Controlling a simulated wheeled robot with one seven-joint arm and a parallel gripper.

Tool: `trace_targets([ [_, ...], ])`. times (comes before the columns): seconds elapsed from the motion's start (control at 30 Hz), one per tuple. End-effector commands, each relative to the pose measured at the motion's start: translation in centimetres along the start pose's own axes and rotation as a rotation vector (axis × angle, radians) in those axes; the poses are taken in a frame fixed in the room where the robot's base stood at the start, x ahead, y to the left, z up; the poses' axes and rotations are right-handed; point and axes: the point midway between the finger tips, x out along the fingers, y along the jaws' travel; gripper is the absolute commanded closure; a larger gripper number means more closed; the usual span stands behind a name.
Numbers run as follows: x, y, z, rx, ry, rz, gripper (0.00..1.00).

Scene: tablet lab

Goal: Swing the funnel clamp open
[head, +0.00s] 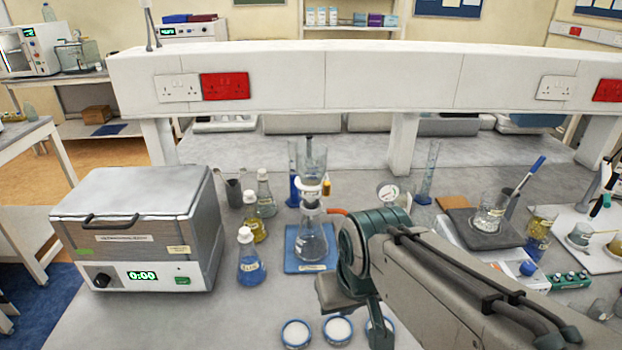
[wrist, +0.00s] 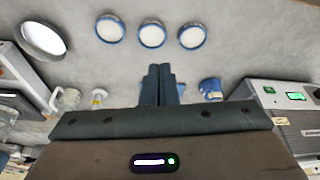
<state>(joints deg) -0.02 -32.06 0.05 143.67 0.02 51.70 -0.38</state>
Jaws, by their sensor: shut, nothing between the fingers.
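The filter assembly stands upright on a blue mat (head: 291,262) in the head view. It has a clear glass funnel (head: 312,160) on top of a conical flask (head: 311,240). A pale clamp (head: 309,187) with an orange knob (head: 327,187) sits around the joint under the funnel. Whether the clamp is latched is too small to tell. My gripper (wrist: 160,72) is shut and empty in the wrist view, its two dark fingers together. In the head view my arm is to the right of and in front of the flask, apart from the clamp, and the fingertips are not clear.
A bath unit (head: 140,228) stands to the left, with a blue-liquid flask (head: 250,262) and other flasks beside it. Several small dishes (head: 296,333) lie at the front. Measuring cylinders (head: 428,172) stand behind. A hotplate with a beaker (head: 490,212) is to the right.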

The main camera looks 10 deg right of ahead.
Motion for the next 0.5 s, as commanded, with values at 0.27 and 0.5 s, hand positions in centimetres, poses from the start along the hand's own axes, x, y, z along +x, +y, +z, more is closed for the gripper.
trace_targets([
  [0.27,-0.2,-0.1,-1.1,-0.012,-0.007,0.018,1.0],
  [0.5,-2.4,-1.0,-7.7,-0.064,-0.026,0.154,1.0],
])
